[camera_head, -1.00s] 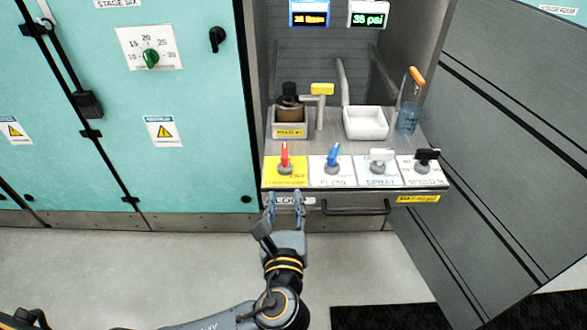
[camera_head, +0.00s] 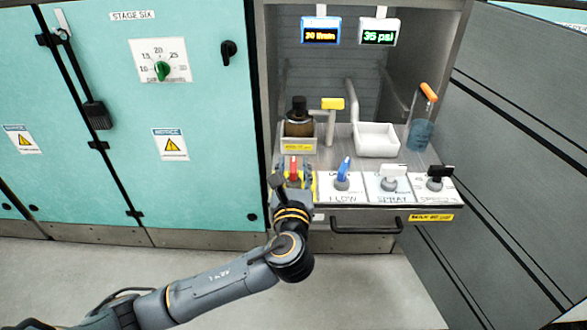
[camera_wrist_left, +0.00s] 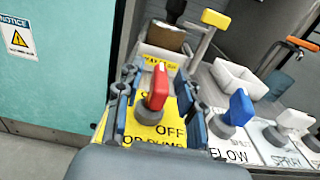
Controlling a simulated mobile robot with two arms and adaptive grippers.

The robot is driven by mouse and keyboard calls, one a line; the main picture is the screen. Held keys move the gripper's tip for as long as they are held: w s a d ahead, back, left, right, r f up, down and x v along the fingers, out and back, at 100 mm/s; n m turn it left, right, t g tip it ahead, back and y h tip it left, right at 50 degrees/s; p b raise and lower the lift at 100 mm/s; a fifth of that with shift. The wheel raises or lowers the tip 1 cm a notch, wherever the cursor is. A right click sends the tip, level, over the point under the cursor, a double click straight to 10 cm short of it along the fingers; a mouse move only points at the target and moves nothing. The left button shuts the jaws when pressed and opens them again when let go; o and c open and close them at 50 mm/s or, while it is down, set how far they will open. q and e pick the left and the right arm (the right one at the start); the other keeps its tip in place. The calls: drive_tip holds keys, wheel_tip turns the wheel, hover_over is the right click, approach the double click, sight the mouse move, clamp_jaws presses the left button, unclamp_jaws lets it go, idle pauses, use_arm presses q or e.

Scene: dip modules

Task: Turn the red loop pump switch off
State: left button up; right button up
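The red loop pump switch (camera_wrist_left: 158,88) stands on a yellow plate (camera_wrist_left: 150,132) in the left wrist view, with the word OFF printed just below its base. Its handle is upright and leans a little. My left gripper (camera_wrist_left: 156,95) is open, with one finger on each side of the red handle. Gaps show between the handle and both fingers. In the head view, the left gripper (camera_head: 292,178) covers most of the yellow plate, and the top of the red switch (camera_head: 293,164) shows between the fingers. My right gripper is not in view.
A blue switch (camera_head: 343,168), a white switch (camera_head: 393,171) and a black switch (camera_head: 438,172) stand in a row to the right. Behind are a brown bottle (camera_head: 299,122), a white basin (camera_head: 377,140) and a yellow-handled tap (camera_head: 333,104). A drawer handle (camera_head: 366,226) sits below.

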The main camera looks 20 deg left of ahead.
use_arm(q)
drive_tip(key=shift+w+a, duration=0.1)
drive_tip(key=shift+w, duration=0.25)
clamp_jaws()
drive_tip(key=shift+r, duration=0.1)
